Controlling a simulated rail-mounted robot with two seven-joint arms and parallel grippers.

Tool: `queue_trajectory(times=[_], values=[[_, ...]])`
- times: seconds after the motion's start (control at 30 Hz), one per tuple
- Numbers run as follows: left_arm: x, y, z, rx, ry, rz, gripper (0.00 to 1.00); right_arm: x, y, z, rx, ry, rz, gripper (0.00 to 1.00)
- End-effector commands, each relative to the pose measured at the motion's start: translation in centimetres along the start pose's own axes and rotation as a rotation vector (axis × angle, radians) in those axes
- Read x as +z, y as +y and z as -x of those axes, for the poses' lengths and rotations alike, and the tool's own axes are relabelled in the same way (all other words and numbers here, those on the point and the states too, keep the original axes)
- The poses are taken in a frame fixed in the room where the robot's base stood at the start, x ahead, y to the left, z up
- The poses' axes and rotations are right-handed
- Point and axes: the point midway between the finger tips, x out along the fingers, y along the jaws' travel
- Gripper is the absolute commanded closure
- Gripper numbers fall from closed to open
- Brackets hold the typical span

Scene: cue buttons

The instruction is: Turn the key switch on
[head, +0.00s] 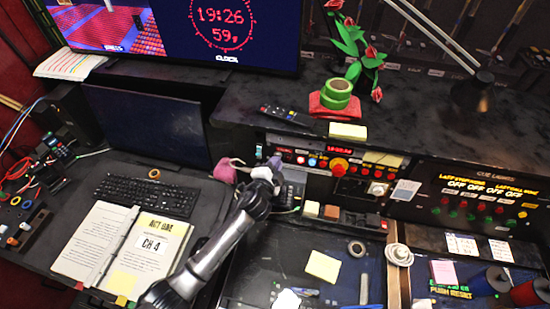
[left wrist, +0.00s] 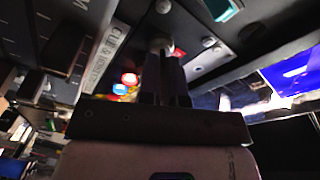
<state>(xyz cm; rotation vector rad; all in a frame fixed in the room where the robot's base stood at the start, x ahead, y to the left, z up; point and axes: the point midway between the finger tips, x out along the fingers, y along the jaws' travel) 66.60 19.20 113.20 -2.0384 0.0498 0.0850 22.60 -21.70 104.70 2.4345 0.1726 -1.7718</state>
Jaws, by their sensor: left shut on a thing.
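My left gripper (head: 274,164) reaches up to the control panel under the back shelf, left of the lit buttons. My right gripper is not recognisable in either view.
A red mushroom button (head: 339,167) sits right of the gripper. A pink pouch (head: 227,170) lies close to its left. The keyboard (head: 148,194) and open binder (head: 125,245) lie on the left desk. A monitor (head: 146,124) stands behind them.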

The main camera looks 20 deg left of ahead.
Motion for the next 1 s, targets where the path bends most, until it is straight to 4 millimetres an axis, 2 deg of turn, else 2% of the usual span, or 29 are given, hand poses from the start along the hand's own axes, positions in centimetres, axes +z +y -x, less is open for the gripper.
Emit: queue_trajectory(times=[0.03, 0.1, 0.5, 1.0], values=[[-0.1, -0.4, 0.0, 0.007, -0.002, -0.043, 1.0, -0.3, 0.0, 0.9, 0.0, 0.0, 0.0, 0.57], [-0.1, -0.4, 0.0, 0.017, -0.002, -0.104, 1.0, -0.5, 0.1, 1.4, 0.0, 0.0, 0.0, 0.57], [-0.1, -0.2, 0.0, 0.055, -0.001, -0.364, 1.0, -1.2, 0.1, 3.6, 0.0, 0.0, 0.0, 0.57], [0.0, 0.0, 0.0, 0.069, -0.001, -0.466, 1.0, -1.4, 0.1, 4.3, 0.0, 0.0, 0.0, 0.57]])
